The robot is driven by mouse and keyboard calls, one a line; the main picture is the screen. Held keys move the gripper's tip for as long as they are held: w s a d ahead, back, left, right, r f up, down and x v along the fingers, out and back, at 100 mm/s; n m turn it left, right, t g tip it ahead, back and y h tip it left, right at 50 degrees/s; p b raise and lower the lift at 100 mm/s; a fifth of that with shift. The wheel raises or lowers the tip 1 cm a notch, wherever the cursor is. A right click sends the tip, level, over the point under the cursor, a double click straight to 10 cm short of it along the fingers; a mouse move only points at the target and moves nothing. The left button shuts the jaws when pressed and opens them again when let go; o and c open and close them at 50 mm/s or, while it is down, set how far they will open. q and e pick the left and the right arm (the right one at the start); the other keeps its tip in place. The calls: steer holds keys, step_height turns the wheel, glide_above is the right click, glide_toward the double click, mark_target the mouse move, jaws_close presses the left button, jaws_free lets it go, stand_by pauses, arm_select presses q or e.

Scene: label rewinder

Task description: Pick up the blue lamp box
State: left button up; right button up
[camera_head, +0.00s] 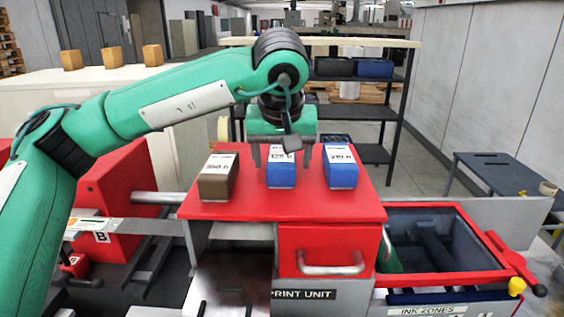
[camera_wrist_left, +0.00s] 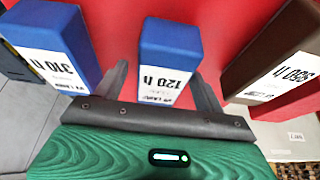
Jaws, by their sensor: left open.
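Three boxes with white labels stand in a row on the red top of the print unit (camera_head: 240,208). A brown box (camera_head: 215,188) is at the left, a blue box (camera_head: 281,178) in the middle, another blue box (camera_head: 341,177) at the right. In the left wrist view the middle blue box (camera_wrist_left: 170,45) reads "120 h", the other blue box (camera_wrist_left: 50,28) "310 h" and the brown box (camera_wrist_left: 270,40) "550 h". My left gripper (camera_head: 282,156) is open at the middle blue box. Its fingers (camera_wrist_left: 160,72) show on either side of that box. Contact cannot be told. My right gripper is out of view.
A red-rimmed open bin (camera_head: 440,208) adjoins the print unit at the right, with a red handle beside it. A dark shelf rack (camera_head: 372,112) stands behind. A pale counter (camera_head: 120,95) with small tan blocks is at the back left. A blue-grey table (camera_head: 500,170) is at the right.

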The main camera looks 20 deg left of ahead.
arm_select(q)
steer(key=shift+f+b, duration=0.25)
steer(key=shift+b, duration=0.05)
stand_by(0.5)
steer(key=c, duration=1.3)
